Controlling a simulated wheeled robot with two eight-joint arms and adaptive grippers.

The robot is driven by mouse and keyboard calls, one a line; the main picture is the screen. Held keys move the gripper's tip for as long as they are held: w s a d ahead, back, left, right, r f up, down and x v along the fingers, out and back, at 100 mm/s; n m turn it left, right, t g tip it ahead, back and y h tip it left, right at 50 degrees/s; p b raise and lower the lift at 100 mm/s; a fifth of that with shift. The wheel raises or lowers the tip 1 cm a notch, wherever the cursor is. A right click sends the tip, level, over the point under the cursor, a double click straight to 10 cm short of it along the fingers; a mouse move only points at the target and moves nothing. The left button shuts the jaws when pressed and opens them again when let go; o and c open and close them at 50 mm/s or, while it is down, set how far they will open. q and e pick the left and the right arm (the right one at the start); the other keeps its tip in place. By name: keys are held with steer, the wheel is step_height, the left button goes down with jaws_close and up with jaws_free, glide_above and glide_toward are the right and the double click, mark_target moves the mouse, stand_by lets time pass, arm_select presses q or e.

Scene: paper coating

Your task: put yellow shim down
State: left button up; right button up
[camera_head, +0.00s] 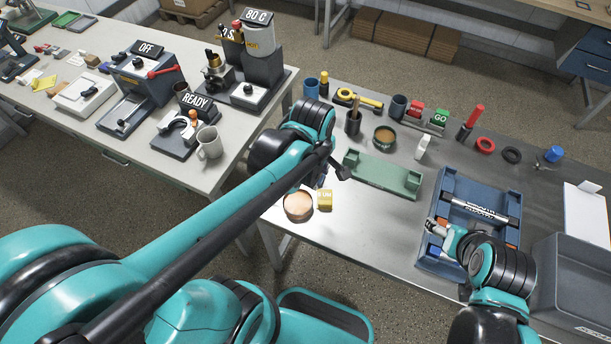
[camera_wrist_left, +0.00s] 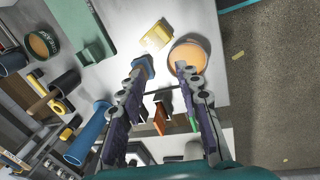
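The yellow shim (camera_head: 325,200) is on the grey table near its front left edge, beside a round dish with peach contents (camera_head: 298,206). In the left wrist view the shim (camera_wrist_left: 157,37) lies just beyond my fingertips, apart from them, with the dish (camera_wrist_left: 188,57) to its right. My left gripper (camera_wrist_left: 165,68) is open, with a clear gap between its fingers and nothing held. In the head view my left gripper (camera_head: 338,168) is mostly hidden by its own arm, above the table. My right gripper (camera_head: 434,227) is over the blue tray's left side; its finger opening is unclear.
A green fixture (camera_head: 382,174) lies behind the shim. The blue tray (camera_head: 451,188) holds a metal roller (camera_head: 486,206). Cups, a pen holder and tools line the table's back. A grey bin (camera_head: 573,285) stands at right. A second bench (camera_head: 100,150) with devices is at left.

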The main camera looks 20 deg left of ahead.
arm_select(q)
steer(key=s+a+r+m+t, duration=0.3)
steer(key=s+r+m+t, duration=0.1)
steer(key=m, duration=1.1)
steer(key=shift+s+m+t, duration=0.4)
steer(key=shift+t, duration=0.2)
step_height(320, 180, down, 4)
steer(key=b, duration=0.4)
steer(key=shift+f+b, duration=0.2)
steer(key=shift+b, duration=0.1)
